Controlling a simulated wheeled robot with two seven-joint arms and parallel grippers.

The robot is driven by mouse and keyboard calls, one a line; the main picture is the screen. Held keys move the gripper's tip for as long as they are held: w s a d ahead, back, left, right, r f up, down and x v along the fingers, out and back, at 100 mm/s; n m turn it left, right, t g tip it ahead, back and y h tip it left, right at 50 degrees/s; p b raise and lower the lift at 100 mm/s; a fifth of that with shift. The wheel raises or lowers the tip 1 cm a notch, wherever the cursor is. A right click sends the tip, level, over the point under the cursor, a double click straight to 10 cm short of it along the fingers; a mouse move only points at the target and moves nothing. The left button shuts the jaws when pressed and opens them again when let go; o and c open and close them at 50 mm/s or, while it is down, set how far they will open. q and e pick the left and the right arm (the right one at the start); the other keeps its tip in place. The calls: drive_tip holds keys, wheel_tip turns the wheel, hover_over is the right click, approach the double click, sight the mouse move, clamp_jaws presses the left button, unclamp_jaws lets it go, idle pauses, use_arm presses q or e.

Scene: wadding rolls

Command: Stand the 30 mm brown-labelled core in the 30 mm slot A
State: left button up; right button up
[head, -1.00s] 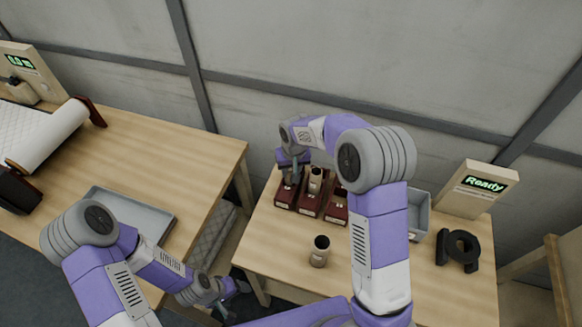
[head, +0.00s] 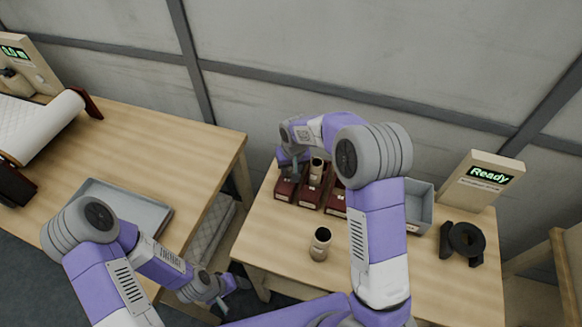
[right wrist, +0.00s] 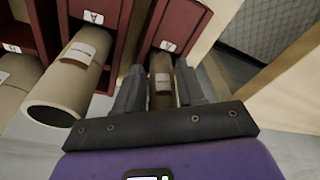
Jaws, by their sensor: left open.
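My right gripper (right wrist: 160,88) is shut on a slim brown core (right wrist: 162,76) with a pale label. The core is upright at the mouth of a dark red slot block (right wrist: 185,22), the left-end one in the head view (head: 287,187). Its lower end is hidden, so I cannot tell whether it is seated. The slot's small white label (right wrist: 168,45) is hard to read. A wider core stands in the neighbouring slot (right wrist: 68,78), also in the head view (head: 317,170). My left gripper (head: 238,283) is open and empty beside the table's left edge.
Another core (head: 320,243) stands on the table in front of the blocks. A grey bin (head: 420,212), a black tape-like object (head: 464,243) and a "Ready" display (head: 484,180) are to the right. A grey tray (head: 130,212) lies on the left table. The front of the right table is mostly clear.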

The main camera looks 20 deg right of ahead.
drive_tip(key=o, duration=0.4)
drive_tip(key=r, duration=0.5)
drive_tip(key=s+r+p, duration=0.1)
drive_tip(key=r, duration=0.1)
drive_tip(key=shift+s+r, duration=0.1)
drive_tip(key=shift+r, duration=0.15)
